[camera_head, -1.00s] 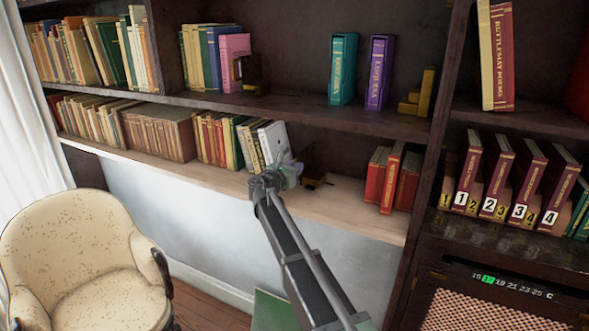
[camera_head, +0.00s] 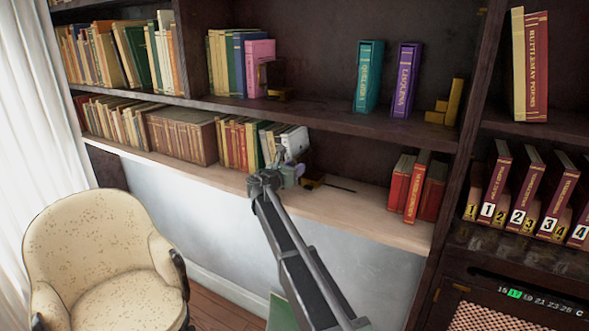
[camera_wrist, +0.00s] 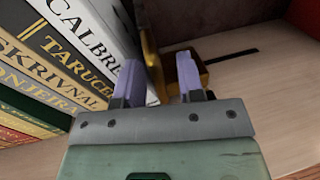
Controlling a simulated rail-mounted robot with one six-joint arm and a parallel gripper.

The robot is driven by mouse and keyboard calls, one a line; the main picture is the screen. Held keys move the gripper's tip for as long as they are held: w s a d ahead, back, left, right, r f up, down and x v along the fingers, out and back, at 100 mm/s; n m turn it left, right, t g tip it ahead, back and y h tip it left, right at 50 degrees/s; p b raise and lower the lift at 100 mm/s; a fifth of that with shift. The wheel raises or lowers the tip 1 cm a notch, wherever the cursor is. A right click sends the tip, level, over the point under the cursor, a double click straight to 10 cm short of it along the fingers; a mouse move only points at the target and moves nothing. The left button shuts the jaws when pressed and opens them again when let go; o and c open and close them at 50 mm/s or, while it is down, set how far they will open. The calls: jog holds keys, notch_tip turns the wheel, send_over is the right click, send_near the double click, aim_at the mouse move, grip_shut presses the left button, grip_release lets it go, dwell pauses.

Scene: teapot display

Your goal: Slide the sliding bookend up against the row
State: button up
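The sliding bookend (camera_head: 313,181) is a dark and gold piece on the lower shelf, just right of the book row. In the wrist view its gold upright and base (camera_wrist: 203,72) show between and beyond my fingers. The row (camera_head: 235,142) ends at its right with a pale book (camera_head: 295,143). Spines at its end (camera_wrist: 60,45) fill the left of the wrist view. My gripper (camera_head: 290,168) is at the bookend, with its two purple fingers (camera_wrist: 158,80) apart around the upright. The fingers hide part of the contact, so I cannot tell whether the bookend touches the row.
A dark slot (camera_head: 340,188) runs along the shelf right of the bookend. Bare shelf (camera_head: 365,205) lies between there and several red books (camera_head: 410,188). The upper shelf (camera_head: 330,120) passes above. A cream armchair (camera_head: 100,245) stands at the lower left.

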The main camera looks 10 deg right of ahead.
jog(key=shift+a, duration=0.1)
jog(key=v, duration=1)
jog(key=shift+s+a, duration=0.25)
jog(key=shift+c, duration=0.4)
